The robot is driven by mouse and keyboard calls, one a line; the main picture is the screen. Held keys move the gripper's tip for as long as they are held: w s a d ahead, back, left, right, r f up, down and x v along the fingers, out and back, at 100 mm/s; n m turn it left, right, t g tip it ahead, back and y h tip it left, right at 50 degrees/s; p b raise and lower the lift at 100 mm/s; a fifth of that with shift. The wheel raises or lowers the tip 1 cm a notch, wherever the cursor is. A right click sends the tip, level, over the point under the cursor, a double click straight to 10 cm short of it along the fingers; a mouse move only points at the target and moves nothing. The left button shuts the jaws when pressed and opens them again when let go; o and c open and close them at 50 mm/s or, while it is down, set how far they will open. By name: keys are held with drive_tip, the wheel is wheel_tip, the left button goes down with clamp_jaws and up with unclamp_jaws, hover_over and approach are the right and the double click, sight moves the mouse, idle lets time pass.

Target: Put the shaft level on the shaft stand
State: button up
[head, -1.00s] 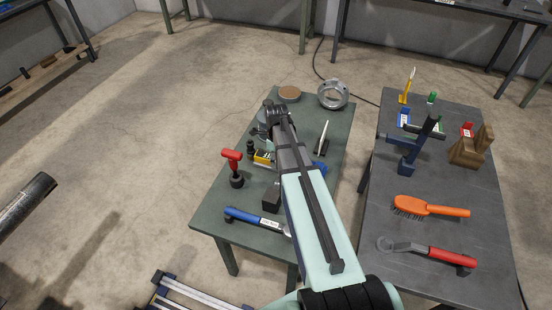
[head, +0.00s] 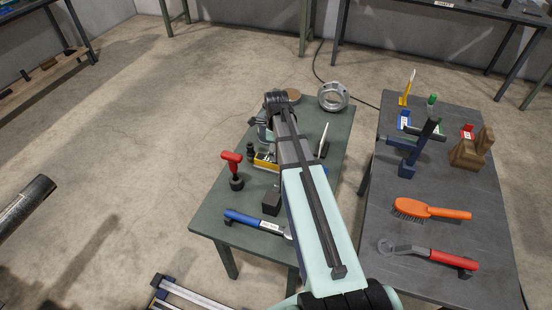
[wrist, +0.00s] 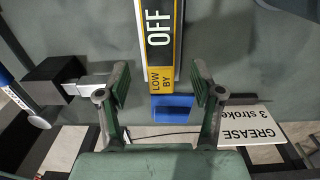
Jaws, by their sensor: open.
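A long yellow piece with a dark "OFF / LOW BY" face (wrist: 160,45), probably the shaft level, lies ahead of my gripper in the wrist view. A blue block (wrist: 172,106) is at its near end. In the head view a yellow part (head: 265,161) shows on the green table, partly covered by my arm. A brown notched block (head: 472,149) on the right table may be the shaft stand.
A red-handled tool (head: 232,170), a blue-handled tool (head: 256,221), a black block (head: 272,201) and a metal ring (head: 333,97) are on the green table. A blue upright fixture (head: 421,148), an orange brush (head: 430,209) and a red-handled wrench (head: 430,254) are on the right table.

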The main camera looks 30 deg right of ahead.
wheel_tip(320, 180, up, 6)
idle(0.4)
drive_tip(key=shift+w, duration=0.1)
